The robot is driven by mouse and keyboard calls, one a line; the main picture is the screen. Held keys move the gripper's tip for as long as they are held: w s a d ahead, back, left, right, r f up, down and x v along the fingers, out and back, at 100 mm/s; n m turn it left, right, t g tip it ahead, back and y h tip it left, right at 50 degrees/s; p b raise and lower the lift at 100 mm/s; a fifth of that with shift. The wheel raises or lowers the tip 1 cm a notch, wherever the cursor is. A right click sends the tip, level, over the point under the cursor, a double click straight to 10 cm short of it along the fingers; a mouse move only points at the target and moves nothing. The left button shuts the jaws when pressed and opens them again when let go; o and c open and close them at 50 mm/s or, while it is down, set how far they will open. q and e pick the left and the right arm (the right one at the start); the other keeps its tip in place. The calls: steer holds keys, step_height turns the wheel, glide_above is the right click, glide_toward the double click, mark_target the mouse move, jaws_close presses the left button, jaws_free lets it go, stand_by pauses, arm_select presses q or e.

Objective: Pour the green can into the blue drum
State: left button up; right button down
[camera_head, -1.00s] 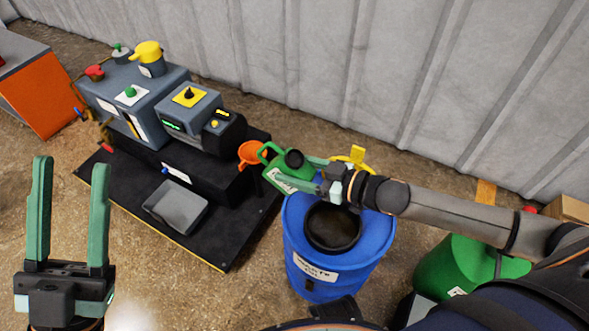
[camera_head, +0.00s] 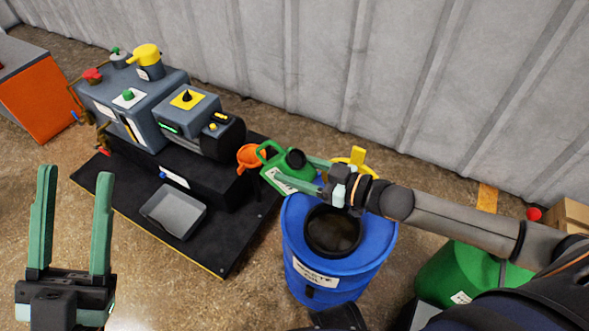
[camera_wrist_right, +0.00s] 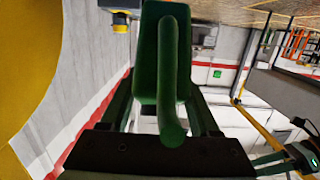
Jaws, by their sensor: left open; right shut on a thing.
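The green can (camera_head: 274,165) with a black cap and white label is held by my right gripper (camera_head: 312,176), at the left rear of the blue drum (camera_head: 330,277) and above its rim level. The can looks tilted; no liquid is seen coming out. In the right wrist view the can's green body and handle (camera_wrist_right: 172,80) fill the space between the fingers. The blue drum stands upright with a dark round opening (camera_head: 333,230) on top and a white label on its side. My left gripper (camera_head: 73,222) is open and empty over the floor at the left.
A grey machine (camera_head: 135,107) on a black platform stands left of the drum, with an orange funnel (camera_head: 251,157) close to the can and a grey tray (camera_head: 174,210) in front. A yellow object (camera_head: 357,157) is behind the drum.

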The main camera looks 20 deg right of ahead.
mark_target(303, 168)
steer(key=shift+s+r+y+b, duration=0.1)
steer(key=shift+r+y+b, duration=0.2)
steer(key=shift+b, duration=0.1)
steer(key=shift+r+t, duration=0.25)
steer(key=shift+t, duration=0.05)
steer(key=shift+s+d+r+t+y+b, duration=0.3)
steer(key=shift+r+t+y+b, duration=0.3)
steer(key=shift+b, duration=0.3)
steer(key=shift+r, duration=0.25)
steer(key=shift+s+d+t, duration=0.1)
steer(key=shift+t, duration=0.3)
steer(key=shift+s+d+r+y, duration=0.1)
steer(key=shift+r+y, duration=0.25)
steer(key=shift+y, duration=0.05)
steer(key=shift+s+d+r+t, duration=0.1)
steer(key=shift+s+r+t, duration=0.1)
steer(key=shift+t, duration=0.2)
steer(key=shift+s+d+r+t+y, duration=0.1)
steer(key=shift+d+r+t+y, duration=0.1)
steer(key=shift+t+y, duration=0.1)
